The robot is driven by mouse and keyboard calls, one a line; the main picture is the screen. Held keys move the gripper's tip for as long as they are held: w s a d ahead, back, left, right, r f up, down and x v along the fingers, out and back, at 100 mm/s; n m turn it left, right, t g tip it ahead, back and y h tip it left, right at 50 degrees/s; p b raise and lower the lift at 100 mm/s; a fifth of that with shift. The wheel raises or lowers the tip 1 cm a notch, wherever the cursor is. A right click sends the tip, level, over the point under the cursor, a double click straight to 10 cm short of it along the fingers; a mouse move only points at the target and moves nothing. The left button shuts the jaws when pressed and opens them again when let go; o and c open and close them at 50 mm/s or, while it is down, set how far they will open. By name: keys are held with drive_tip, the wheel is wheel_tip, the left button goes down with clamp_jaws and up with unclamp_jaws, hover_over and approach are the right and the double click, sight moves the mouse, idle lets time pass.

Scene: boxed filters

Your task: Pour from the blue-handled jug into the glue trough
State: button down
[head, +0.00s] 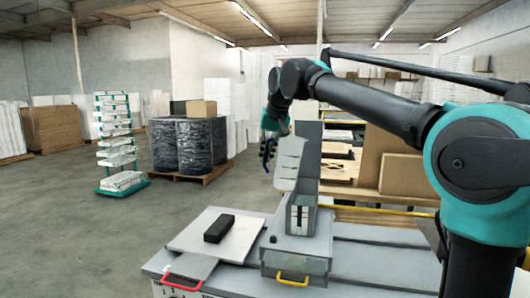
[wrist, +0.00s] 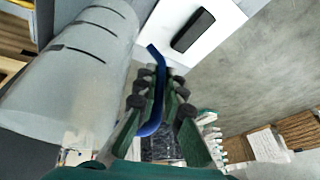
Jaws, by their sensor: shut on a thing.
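The jug (head: 289,163) is a pale translucent vessel with dark marks on its side. It also shows large at the left of the wrist view (wrist: 72,70). Its blue handle (wrist: 156,92) runs between the fingers of my gripper (wrist: 166,98), which is shut on it. In the head view my gripper (head: 268,147) is at the jug's left side. The jug is up beside the grey glue trough (head: 300,217), in front of its tall back plate, and looks slightly tilted. I cannot see its contents, any stream, or the trough's inside.
A black block (head: 218,228) lies on a white board (head: 205,240) left of the trough. A red handle (head: 182,285) and a yellow handle (head: 292,279) stick out at the bench front. Wrapped drums (head: 187,147) and a teal rack (head: 116,145) stand further back.

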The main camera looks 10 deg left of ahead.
drive_tip(key=shift+d+f, duration=0.1)
drive_tip(key=shift+f, duration=0.1)
drive_tip(key=shift+r, duration=0.15)
drive_tip(key=shift+r, duration=1.4)
